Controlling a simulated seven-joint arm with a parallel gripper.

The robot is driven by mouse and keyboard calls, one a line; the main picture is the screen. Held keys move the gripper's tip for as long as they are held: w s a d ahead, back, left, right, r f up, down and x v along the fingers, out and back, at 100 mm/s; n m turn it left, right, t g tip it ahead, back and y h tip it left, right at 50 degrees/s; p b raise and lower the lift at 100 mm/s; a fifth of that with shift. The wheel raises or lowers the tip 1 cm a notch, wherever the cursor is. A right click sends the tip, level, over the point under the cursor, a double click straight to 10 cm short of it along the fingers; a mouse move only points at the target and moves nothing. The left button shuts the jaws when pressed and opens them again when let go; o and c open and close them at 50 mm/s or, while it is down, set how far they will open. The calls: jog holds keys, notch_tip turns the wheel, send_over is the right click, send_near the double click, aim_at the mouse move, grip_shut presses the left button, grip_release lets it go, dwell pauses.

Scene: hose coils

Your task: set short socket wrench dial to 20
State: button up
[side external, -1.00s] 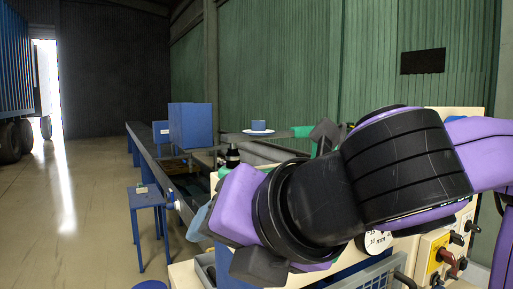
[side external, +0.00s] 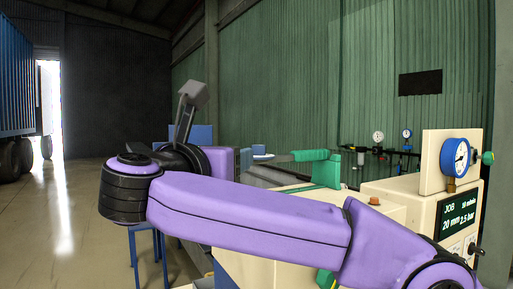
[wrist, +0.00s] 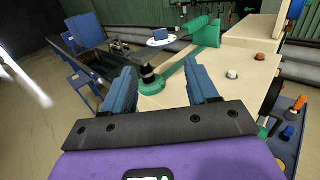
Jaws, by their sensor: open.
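My gripper (wrist: 163,72) is open in the wrist view, with its two blue fingers apart and nothing held. Beyond and between the fingers, a black upright post (wrist: 148,74) stands on a green round base (wrist: 151,86) on the cream bench top. I cannot tell whether that is part of the wrench dial. No dial marked with readable numbers for the short socket wrench shows clearly now. In the side view my arm crosses the middle, and my fingers cannot be made out.
A blue-rimmed gauge (side external: 457,157) stands on the cream machine at right. A green clamp-like part (wrist: 205,45) and a white plate (wrist: 160,42) with a blue cup lie beyond the fingers. Orange and blue handles (wrist: 293,130) sit at lower right. Open floor lies left.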

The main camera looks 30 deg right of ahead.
aim_at(258, 146)
jog(key=x, duration=1.7)
jog(key=shift+w+d+f, duration=0.1)
jog(key=shift+w+d, duration=0.05)
jog(key=c, duration=1.1)
